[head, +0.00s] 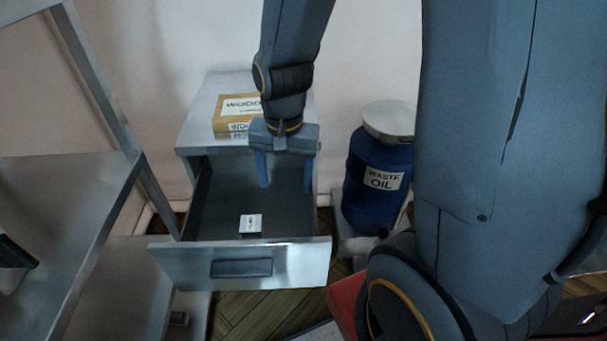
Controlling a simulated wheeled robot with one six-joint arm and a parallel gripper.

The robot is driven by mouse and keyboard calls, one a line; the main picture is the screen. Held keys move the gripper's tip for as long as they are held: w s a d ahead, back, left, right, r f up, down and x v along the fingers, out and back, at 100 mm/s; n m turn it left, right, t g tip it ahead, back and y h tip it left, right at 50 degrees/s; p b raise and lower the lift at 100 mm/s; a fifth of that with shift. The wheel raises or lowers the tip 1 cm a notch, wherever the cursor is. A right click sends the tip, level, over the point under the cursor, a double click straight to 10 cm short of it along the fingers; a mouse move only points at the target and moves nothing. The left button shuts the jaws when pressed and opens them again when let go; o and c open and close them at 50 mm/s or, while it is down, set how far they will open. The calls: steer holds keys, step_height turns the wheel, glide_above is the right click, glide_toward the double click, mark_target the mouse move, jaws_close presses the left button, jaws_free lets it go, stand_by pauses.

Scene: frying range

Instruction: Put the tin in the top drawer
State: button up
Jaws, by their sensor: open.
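The top drawer (240,263) of a grey metal cabinet is pulled out, with a dark handle on its front. A small pale box-like tin (251,223) with a dark mark on its top lies inside the drawer, close behind the front panel. My gripper (285,184) points down above the drawer, its two blue fingers spread apart and empty. The fingers appear above and behind the tin, apart from it.
A labelled cardboard box (236,114) sits on the cabinet top (199,129), behind my gripper. A blue waste oil drum (377,179) stands to the right. A metal shelf rack (75,200) stands to the left.

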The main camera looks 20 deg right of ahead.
steer(key=s+d+r+n, duration=0.1)
steer(key=n, duration=0.1)
steer(key=s+d+r+n, duration=0.1)
steer(key=n, duration=0.1)
steer(key=s+d+r+n, duration=0.1)
steer(key=s+n, duration=0.1)
steer(key=shift+r, duration=0.1)
steer(key=shift+w, duration=0.1)
stand_by(1.0)
